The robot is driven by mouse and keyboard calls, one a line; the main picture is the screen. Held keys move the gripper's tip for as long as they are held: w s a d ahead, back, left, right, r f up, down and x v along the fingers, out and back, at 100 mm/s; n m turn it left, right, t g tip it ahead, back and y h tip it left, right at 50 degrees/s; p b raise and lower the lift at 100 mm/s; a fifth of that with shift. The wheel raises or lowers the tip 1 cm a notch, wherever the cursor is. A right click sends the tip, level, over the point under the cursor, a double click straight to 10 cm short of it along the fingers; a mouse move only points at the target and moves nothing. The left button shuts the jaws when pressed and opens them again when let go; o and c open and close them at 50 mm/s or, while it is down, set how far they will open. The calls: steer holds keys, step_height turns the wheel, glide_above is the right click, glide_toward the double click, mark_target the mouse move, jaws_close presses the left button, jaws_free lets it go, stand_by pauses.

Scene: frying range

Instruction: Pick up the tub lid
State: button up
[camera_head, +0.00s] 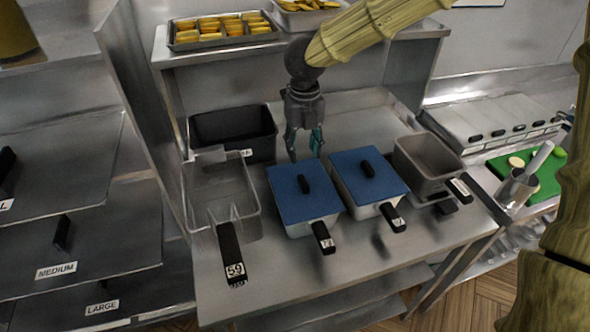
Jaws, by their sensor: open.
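The right lid (372,190) has a similar knob (367,168). Each tub has a black handle with a white label, the left handle (322,236) and the right handle (392,216). My gripper (305,156) points down with its fingers apart and nothing between them. It appears just above or behind the far edges of the lids, near the gap between them; its exact height is unclear.
A clear open tub (222,200) with a black handle stands left. A black container (232,130) is behind it. An open grey tub (427,163) stands right. Trays of yellow food (222,30) sit on the shelf above. The table's front strip (300,278) is clear.

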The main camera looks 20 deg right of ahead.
mark_target(304, 181)
steer(key=shift+s+f+p, duration=0.8)
steer(key=shift+s+f, duration=0.9)
steer(key=shift+f, duration=0.05)
steer(key=w+f+p, duration=0.1)
steer(key=f, duration=0.1)
steer(key=w+f, duration=0.2)
steer(key=shift+p, duration=0.35)
steer(key=shift+s+f+p, duration=0.3)
steer(key=shift+f+p, duration=0.05)
steer(key=shift+f, duration=0.4)
steer(key=shift+s+f, duration=0.15)
steer(key=shift+s, duration=0.4)
steer(key=shift+w+f, duration=0.5)
steer(key=shift+w, duration=0.1)
steer(key=shift+s+r, duration=0.25)
steer(key=shift+s, duration=0.1)
jaws_close()
steer(key=shift+w+f, duration=0.1)
steer(key=shift+w, duration=0.05)
